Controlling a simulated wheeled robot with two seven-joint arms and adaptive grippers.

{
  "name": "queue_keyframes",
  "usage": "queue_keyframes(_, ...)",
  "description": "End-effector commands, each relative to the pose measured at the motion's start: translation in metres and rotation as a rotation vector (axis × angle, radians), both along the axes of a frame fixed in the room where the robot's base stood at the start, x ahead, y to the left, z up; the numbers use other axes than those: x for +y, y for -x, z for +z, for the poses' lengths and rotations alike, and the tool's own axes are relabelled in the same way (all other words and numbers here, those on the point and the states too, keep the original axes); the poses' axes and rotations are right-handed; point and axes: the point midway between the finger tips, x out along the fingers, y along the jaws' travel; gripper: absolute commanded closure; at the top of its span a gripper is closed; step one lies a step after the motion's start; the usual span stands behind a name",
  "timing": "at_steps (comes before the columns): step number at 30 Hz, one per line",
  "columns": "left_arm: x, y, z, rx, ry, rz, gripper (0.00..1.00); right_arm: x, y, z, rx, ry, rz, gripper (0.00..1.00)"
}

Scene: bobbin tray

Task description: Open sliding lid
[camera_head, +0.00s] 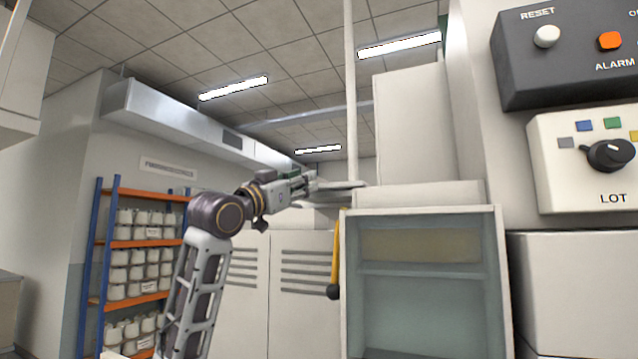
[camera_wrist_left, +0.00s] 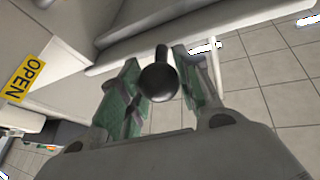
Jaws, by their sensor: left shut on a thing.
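My left gripper (camera_head: 335,187) reaches in from the left to the top left corner of a pale box with a greenish, window-like front (camera_head: 348,285). In the left wrist view, my left gripper (camera_wrist_left: 158,88) is shut on a black ball knob (camera_wrist_left: 158,82) on a short dark stem, between its green-padded fingers. The knob's mount is mostly hidden. A yellow label reading OPEN (camera_wrist_left: 25,78) is on a pale surface left of the fingers. I cannot tell for sure which panel is the sliding lid. My right gripper is not in view.
A yellow lever (camera_head: 336,250) with a black ball end hangs beside the box's left edge. A control panel (camera_head: 570,60) and LOT dial box (camera_head: 585,160) are at the right. A bobbin rack (camera_head: 140,245) stands at the left.

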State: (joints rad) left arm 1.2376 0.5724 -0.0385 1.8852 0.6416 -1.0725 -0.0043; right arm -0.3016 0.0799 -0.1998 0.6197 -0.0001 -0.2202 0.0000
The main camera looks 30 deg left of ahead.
Motion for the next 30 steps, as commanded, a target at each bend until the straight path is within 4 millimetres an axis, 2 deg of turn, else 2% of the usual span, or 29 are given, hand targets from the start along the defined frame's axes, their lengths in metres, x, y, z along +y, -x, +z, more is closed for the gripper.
queue_keyframes(5, 0.0098, 0.0012, 0.0010, -0.002, 0.001, 0.001, 1.00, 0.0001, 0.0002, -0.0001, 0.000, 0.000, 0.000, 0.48)
queue_keyframes(15, 0.0106, 0.0016, 0.0014, -0.004, 0.001, 0.000, 1.00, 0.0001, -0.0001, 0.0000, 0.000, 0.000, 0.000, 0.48)
queue_keyframes(16, 0.0106, 0.0016, 0.0014, -0.004, 0.001, 0.000, 0.64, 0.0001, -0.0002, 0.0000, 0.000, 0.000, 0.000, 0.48)
queue_keyframes(20, 0.0104, 0.0014, 0.0011, -0.003, 0.000, -0.001, 0.47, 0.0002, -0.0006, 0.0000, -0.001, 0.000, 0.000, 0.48)
queue_keyframes(21, 0.0103, 0.0012, 0.0011, -0.003, 0.000, -0.001, 0.44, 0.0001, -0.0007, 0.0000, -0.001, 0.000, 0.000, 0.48)
queue_keyframes(30, 0.0099, 0.0011, 0.0004, -0.002, 0.000, 0.000, 0.44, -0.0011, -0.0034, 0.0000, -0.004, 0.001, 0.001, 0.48)
